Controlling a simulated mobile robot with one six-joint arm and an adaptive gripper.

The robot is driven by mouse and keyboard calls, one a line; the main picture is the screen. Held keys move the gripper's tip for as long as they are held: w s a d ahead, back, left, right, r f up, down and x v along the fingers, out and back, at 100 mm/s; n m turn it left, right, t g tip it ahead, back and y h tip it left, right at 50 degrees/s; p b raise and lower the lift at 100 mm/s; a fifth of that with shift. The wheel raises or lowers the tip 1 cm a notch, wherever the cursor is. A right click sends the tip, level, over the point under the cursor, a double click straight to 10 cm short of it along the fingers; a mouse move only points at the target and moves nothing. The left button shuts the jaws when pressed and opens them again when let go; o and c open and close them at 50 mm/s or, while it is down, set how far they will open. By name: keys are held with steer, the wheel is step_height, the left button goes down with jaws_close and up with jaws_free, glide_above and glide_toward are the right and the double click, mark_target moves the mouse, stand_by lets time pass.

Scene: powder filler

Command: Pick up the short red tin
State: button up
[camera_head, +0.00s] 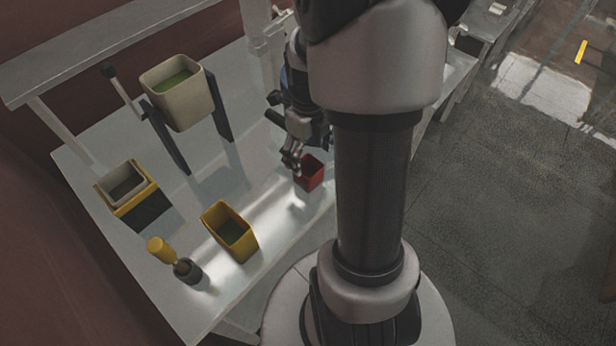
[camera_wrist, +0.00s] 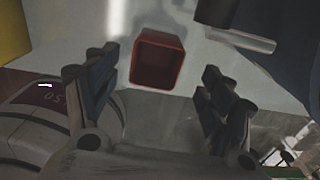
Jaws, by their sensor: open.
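The short red tin (camera_head: 311,173) is a small, square, open-topped tin standing on the white table, right of the tall yellow tin. In the wrist view the red tin (camera_wrist: 157,60) is seen from above, ahead of and between my two fingers. My gripper (camera_head: 292,158) is beside and partly over the tin in the head view. In the wrist view my gripper (camera_wrist: 158,85) is open, one finger to each side of the tin. Nothing is held. My arm hides some of the table behind the tin.
A yellow tin (camera_head: 245,247) with green contents stands left on the white table (camera_head: 185,316). A yellow-handled tool (camera_head: 162,252) sits by a dark round cup (camera_head: 187,271). A cream hopper (camera_head: 199,104) stands on dark legs at the back. A grey cup in a yellow holder (camera_head: 133,203) stands at the left.

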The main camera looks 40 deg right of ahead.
mark_target(308, 171)
step_height(308, 171, down, 2)
steer(key=f+b, duration=0.1)
steer(key=f, duration=0.2)
steer(key=f+b, duration=0.1)
steer(key=shift+s+a+f+b, duration=0.2)
steer(key=shift+s+b, duration=0.1)
steer(key=shift+b, duration=0.05)
steer(key=shift+w+f, duration=0.1)
steer(key=shift+f, duration=0.35)
steer(key=c, duration=1.2)
steer(key=shift+r, duration=0.15)
